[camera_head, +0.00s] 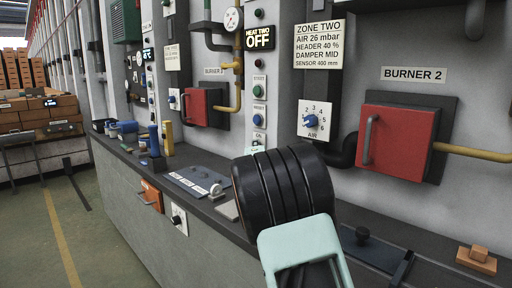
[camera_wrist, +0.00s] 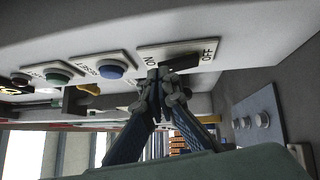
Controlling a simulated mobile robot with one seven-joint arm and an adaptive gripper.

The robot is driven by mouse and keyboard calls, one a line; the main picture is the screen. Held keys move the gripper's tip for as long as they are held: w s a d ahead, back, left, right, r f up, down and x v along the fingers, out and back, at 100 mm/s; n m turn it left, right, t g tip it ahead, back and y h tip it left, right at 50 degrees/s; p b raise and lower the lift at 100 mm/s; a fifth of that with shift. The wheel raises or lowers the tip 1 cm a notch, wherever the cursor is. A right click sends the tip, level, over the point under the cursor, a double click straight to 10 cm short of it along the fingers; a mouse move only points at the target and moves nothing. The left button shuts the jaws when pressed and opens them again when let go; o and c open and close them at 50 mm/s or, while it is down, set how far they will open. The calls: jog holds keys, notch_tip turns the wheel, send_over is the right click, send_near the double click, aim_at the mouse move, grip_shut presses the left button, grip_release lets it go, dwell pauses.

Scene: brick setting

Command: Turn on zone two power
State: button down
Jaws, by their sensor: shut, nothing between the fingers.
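In the wrist view, a white switch plate with ON and OFF lettering (camera_wrist: 148,54) carries a dark lever (camera_wrist: 182,62) that reaches toward OFF. My gripper (camera_wrist: 158,74) is shut and empty, its fingertips close to the lever's ON-side end. I cannot tell whether they touch it. In the head view, the black display (camera_head: 260,38) reads HEAT TWO OFF, left of the ZONE TWO sign (camera_head: 319,44). My arm hides the gripper and most of the switch there; only the top of its plate (camera_head: 258,138) shows.
To the right are the AIR dial (camera_head: 311,121) and the red BURNER 2 box (camera_head: 398,140) with a handle. A dark ledge (camera_head: 226,178) with small items runs below the panel.

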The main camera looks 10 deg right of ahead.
jog(key=shift+r, duration=0.15)
jog(key=d+r+m+g+p, duration=0.1)
jog(key=p, duration=0.2)
jog(key=shift+w+r, duration=0.1)
jog(key=shift+w, duration=0.25)
jog(key=shift+d+r+m+g+p, duration=0.15)
jog(key=shift+m+g+p, duration=0.4)
jog(key=shift+p, duration=0.65)
jog(key=shift+w+f, duration=0.1)
jog(key=shift+f, duration=0.3)
